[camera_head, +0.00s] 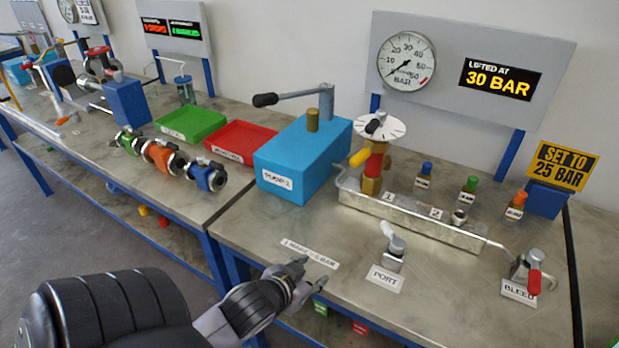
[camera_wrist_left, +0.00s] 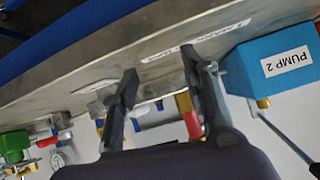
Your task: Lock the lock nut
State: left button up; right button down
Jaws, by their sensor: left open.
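A relief valve stands at the left end of a metal tray (camera_head: 420,217) on the bench. It has a brass hex base (camera_head: 371,186), a red section (camera_head: 375,163), a yellow side handle (camera_head: 359,157) and a white graduated disc (camera_head: 380,126) on top. I cannot tell for certain which part is the lock nut. My left gripper (camera_head: 306,275) is open and empty near the bench's front edge, well in front of the valve and apart from it. In the left wrist view the open fingers (camera_wrist_left: 160,62) hold nothing; a red and brass part (camera_wrist_left: 188,115) shows beyond them. My right gripper is not in view.
The blue pump box (camera_head: 303,160) stands left of the valve. A port fitting (camera_head: 392,247) and a red-handled bleed valve (camera_head: 530,270) stand in front of the tray. Small coloured plugs (camera_head: 468,187) stand behind it. A gauge (camera_head: 407,62) is on the panel. Bench front-centre is mostly clear.

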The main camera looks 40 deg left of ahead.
pick_arm(q)
jog(key=shift+s+d+f+g, duration=0.5)
jog(key=shift+s+d+f, duration=0.15)
jog(key=shift+f, duration=0.2)
jog(key=shift+c, duration=0.2)
